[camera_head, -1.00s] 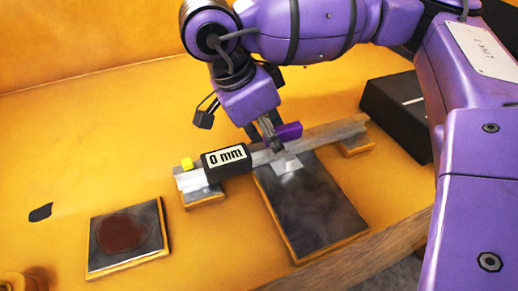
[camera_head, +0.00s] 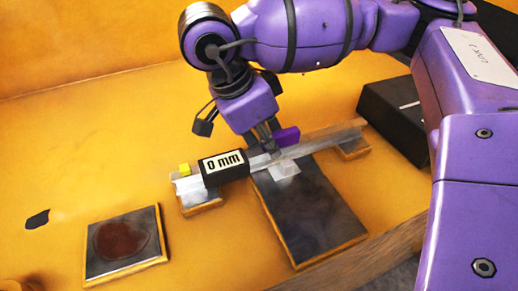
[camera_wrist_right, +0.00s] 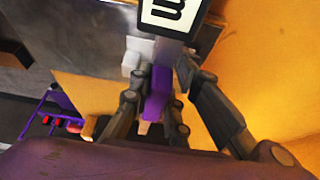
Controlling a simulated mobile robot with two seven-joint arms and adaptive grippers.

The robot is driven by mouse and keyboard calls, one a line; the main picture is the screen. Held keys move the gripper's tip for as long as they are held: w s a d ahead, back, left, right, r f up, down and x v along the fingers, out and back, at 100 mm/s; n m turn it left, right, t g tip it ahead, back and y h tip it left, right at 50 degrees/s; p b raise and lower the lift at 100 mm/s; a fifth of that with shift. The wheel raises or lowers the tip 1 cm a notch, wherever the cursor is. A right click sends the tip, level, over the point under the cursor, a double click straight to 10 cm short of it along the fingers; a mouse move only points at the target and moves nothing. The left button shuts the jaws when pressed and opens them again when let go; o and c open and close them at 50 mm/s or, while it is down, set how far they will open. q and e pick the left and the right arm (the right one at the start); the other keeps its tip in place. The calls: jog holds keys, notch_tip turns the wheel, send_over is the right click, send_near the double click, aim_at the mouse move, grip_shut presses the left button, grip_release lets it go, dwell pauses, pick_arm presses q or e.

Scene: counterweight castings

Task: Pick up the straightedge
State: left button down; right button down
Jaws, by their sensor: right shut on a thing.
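The straightedge (camera_head: 319,139) is a long grey metal bar running from lower left to upper right in the head view. A black box reading "0 mm" (camera_head: 224,167) stands in front of its left half. My right gripper (camera_head: 271,149) is shut on the bar near its middle, just right of the box. A purple piece (camera_head: 287,137) shows beside the fingers. In the right wrist view the fingers (camera_wrist_right: 158,88) are close around it, and the grip itself is partly hidden. The bar's ends lie over two small blocks; I cannot tell whether they touch. My left gripper is out of view.
A large dark plate (camera_head: 308,212) lies under the bar's middle, with a small silver square on it. The left block (camera_head: 201,200) and right block (camera_head: 352,148) are low. A rust-stained plate (camera_head: 125,242) lies at lower left. A black case (camera_head: 394,118) stands at right.

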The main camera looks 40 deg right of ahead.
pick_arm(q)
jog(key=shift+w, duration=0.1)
